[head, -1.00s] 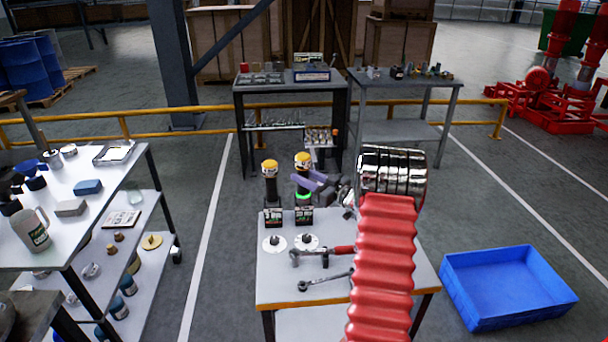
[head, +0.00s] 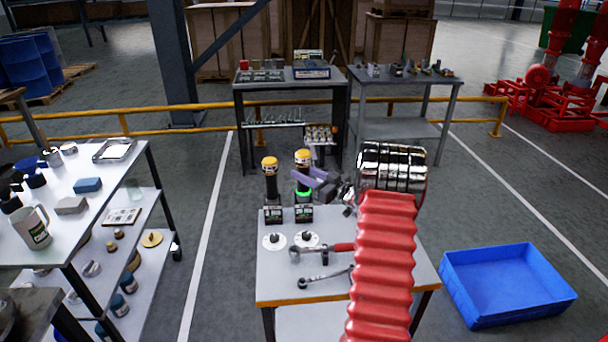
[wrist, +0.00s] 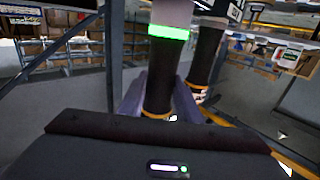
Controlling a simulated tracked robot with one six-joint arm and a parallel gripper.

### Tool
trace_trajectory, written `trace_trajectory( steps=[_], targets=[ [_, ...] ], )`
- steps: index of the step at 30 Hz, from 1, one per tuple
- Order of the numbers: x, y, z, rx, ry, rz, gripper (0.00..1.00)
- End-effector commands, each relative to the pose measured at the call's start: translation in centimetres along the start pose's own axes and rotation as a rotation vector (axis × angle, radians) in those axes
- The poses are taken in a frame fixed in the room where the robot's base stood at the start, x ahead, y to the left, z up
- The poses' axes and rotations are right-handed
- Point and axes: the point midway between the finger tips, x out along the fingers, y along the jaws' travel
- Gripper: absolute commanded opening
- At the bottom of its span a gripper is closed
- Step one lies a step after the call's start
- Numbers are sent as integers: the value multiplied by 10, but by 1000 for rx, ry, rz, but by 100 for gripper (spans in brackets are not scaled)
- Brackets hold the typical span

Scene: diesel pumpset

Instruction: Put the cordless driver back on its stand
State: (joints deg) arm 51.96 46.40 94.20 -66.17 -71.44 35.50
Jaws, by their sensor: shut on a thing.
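Two dark cordless drivers with yellow tops stand upright side by side at the back of the small table, the left driver (head: 270,178) and the right driver (head: 303,160). Small black stands with label cards sit below them, the left stand (head: 273,215) and the right stand (head: 303,213). My gripper (head: 311,181), with purple fingers, is shut on the right driver. A green ring glows low on this driver; it also shows in the wrist view (wrist: 172,70) between the fingers. I cannot tell whether its bottom touches the stand.
The left driver is close beside the held one. Two white discs (head: 274,241), a red-handled tool (head: 342,247) and a wrench (head: 322,279) lie on the table (head: 275,285). A blue bin (head: 510,285) is on the floor at right. A shelf cart (head: 110,180) stands at left.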

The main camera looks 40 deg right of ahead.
Motion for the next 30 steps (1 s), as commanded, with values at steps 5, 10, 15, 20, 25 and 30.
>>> trace_trajectory(
  steps=[5, 10, 15, 20, 25, 30],
  targets=[
    [0, 0, -2, -2, 3, 0, 0],
    [0, 0, -2, -2, 3, 0, 0],
    [0, 0, -1, -2, 3, 0, 0],
    [0, 0, 2, -2, 3, 0, 0],
    [1, -1, 4, -1, 3, -2, 0],
    [1, -1, 6, -1, 3, -2, 0]
  ],
)
